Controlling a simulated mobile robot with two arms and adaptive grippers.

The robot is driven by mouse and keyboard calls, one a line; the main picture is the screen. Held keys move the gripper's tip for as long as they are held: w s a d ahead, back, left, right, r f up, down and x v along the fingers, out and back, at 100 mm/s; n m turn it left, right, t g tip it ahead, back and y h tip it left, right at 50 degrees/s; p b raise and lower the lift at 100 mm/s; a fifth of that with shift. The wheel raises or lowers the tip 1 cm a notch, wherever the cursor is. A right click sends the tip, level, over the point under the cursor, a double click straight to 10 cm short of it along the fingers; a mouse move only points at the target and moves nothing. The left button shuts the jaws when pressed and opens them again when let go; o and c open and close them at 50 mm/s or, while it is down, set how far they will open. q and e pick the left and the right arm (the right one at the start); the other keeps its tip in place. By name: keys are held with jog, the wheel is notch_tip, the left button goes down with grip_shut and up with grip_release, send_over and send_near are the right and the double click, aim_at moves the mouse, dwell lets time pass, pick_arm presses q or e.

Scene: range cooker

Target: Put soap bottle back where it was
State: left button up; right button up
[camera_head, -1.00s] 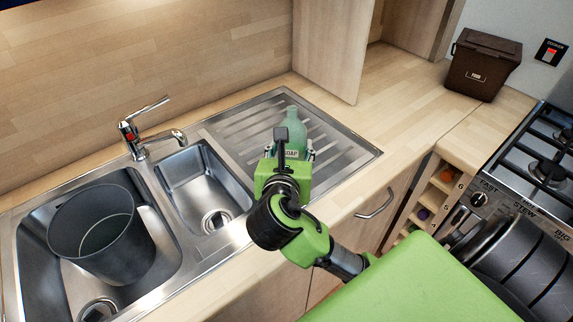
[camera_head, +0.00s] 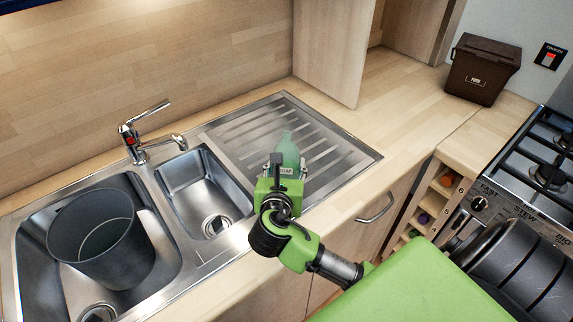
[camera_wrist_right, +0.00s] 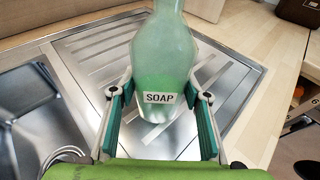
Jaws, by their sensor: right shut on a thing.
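The soap bottle (camera_head: 288,150) is translucent green with a SOAP label. It is at the ridged metal drainboard (camera_head: 255,118) to the right of the sink bowls. My right gripper (camera_head: 287,170) is shut on the bottle. In the right wrist view the bottle (camera_wrist_right: 162,75) is upright between the two green-padded fingers of the gripper (camera_wrist_right: 160,112). Its base is low over the drainboard (camera_wrist_right: 95,55); I cannot tell whether it touches. My left gripper is not in view.
A small sink bowl (camera_head: 190,180) and a large bowl holding a dark grey bucket (camera_head: 100,240) lie to the left. A tap (camera_head: 135,145) stands behind them. An open cabinet door (camera_head: 325,55) stands behind the drainboard. A brown bin (camera_head: 482,70) and cooker (camera_head: 550,150) are right.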

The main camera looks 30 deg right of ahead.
jog(key=o, duration=1.2)
jog(key=shift+o, duration=0.2)
jog(key=shift+r, duration=0.1)
jog(key=v, duration=1.2)
jog(key=shift+b, duration=0.3)
jog(key=shift+s, duration=0.15)
